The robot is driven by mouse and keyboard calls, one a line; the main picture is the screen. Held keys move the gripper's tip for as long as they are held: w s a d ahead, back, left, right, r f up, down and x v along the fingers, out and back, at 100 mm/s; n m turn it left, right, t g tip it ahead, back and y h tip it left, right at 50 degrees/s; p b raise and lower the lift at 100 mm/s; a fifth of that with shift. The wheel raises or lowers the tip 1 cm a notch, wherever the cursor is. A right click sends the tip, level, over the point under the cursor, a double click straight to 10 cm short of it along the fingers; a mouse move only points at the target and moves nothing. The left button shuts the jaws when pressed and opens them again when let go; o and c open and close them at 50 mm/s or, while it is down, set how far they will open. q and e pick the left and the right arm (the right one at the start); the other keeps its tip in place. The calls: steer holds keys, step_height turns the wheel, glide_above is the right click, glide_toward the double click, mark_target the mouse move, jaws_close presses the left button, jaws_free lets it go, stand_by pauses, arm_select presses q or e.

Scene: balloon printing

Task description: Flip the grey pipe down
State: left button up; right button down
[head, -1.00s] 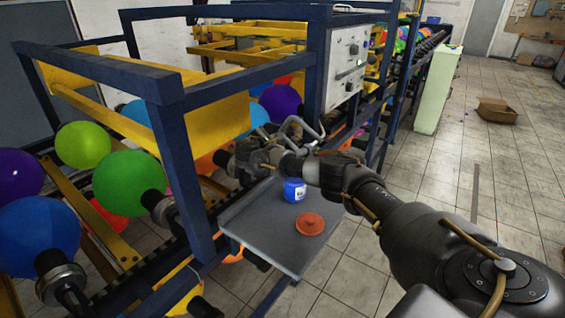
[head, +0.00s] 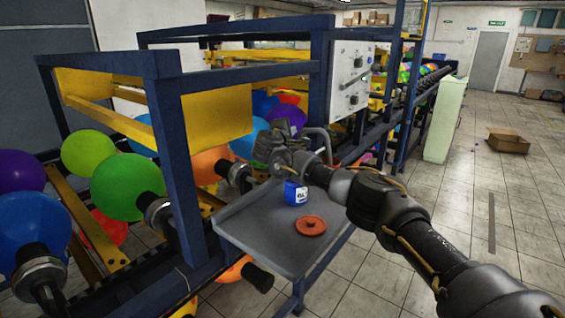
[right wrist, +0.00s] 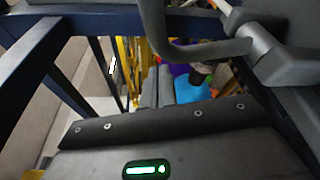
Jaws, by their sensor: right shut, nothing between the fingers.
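The grey pipe (head: 325,142) is a bent tube by the frame post, above the back of the grey tray table. It also shows large at the top of the right wrist view (right wrist: 205,50), curving down and then right to a grey fitting. My right gripper (head: 282,128) is just left of the pipe in the head view. Its fingers (right wrist: 158,84) are together and empty in the right wrist view, below and left of the pipe's bend. I cannot tell whether the gripper touches the pipe. My left gripper is in neither view.
The grey tray table (head: 255,235) holds a blue jar (head: 295,192) and a round orange-red lid (head: 310,226). Blue frame posts (head: 178,165) stand left of my gripper. Balloons (head: 127,187) line the machine. A control box (head: 348,78) is above the pipe. The right floor is mostly clear.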

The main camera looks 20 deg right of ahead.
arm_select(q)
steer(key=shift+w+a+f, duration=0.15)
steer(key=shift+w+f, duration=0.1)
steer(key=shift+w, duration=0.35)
arm_select(e)
steer(key=shift+s+d+r, duration=0.2)
steer(key=shift+s+d, duration=0.15)
steer(key=shift+s, duration=0.15)
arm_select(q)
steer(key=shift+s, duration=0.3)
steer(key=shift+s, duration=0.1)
